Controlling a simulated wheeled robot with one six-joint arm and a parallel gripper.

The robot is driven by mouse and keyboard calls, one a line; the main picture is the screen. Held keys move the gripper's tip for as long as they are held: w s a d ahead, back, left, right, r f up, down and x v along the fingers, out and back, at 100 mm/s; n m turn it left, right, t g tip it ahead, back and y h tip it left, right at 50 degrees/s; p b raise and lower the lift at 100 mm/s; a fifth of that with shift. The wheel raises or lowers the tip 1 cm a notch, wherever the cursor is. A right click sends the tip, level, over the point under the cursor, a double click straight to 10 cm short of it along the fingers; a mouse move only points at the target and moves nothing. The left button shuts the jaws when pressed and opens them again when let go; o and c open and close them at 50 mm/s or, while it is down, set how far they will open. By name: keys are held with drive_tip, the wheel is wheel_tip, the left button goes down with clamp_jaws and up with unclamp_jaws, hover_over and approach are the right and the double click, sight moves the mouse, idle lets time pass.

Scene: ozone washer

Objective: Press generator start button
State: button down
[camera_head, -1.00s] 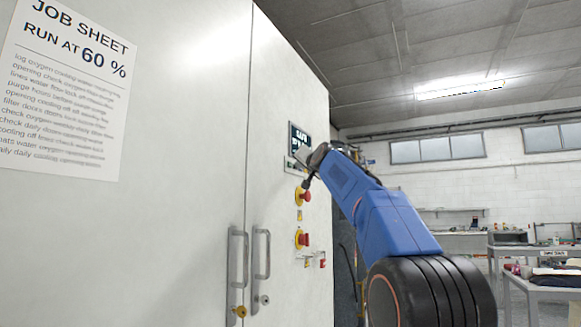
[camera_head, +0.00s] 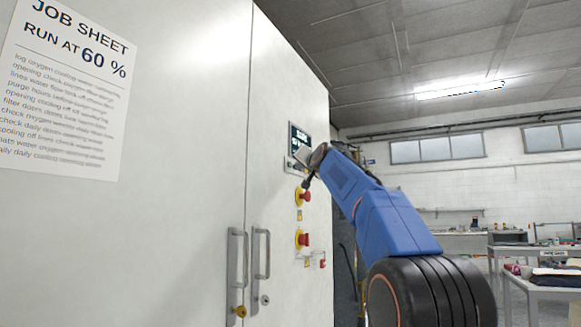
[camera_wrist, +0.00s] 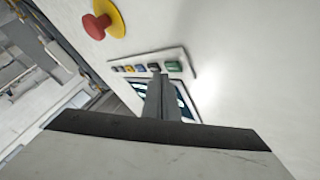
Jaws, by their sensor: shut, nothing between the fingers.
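The generator's control panel (camera_head: 291,146) is on the white cabinet's right door, and my gripper (camera_head: 303,157) is right in front of its lower part. In the wrist view, a row of small coloured buttons runs along the panel (camera_wrist: 186,59), with a green button (camera_wrist: 174,66) at its right end. My gripper (camera_wrist: 159,78) is shut and empty, its fingertips close to the row, just left of the green button. I cannot tell whether the tips touch a button. The fingers hide part of the row and of the dark display (camera_wrist: 184,101). Button labels cannot be read.
A red mushroom button on a yellow base (camera_wrist: 97,27) sits near the panel; two red buttons (camera_head: 304,195) (camera_head: 303,240) show below it on the cabinet. Door handles (camera_head: 262,254) stick out lower left. A job sheet (camera_head: 66,85) hangs left. Grey tables (camera_head: 540,282) stand right.

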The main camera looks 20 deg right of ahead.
drive_tip(key=shift+w, duration=0.1)
drive_tip(key=shift+w+a, duration=0.25)
drive_tip(key=shift+w+a, duration=0.25)
idle(0.9)
drive_tip(key=shift+d, duration=0.1)
idle(0.3)
drive_tip(key=shift+s+d, duration=0.35)
drive_tip(key=shift+s, duration=0.25)
drive_tip(key=s+d, duration=0.1)
drive_tip(key=s, duration=0.1)
drive_tip(key=s+d, duration=0.2)
drive_tip(key=shift+d, duration=0.1)
idle(0.4)
drive_tip(key=shift+f, duration=0.1)
idle(0.7)
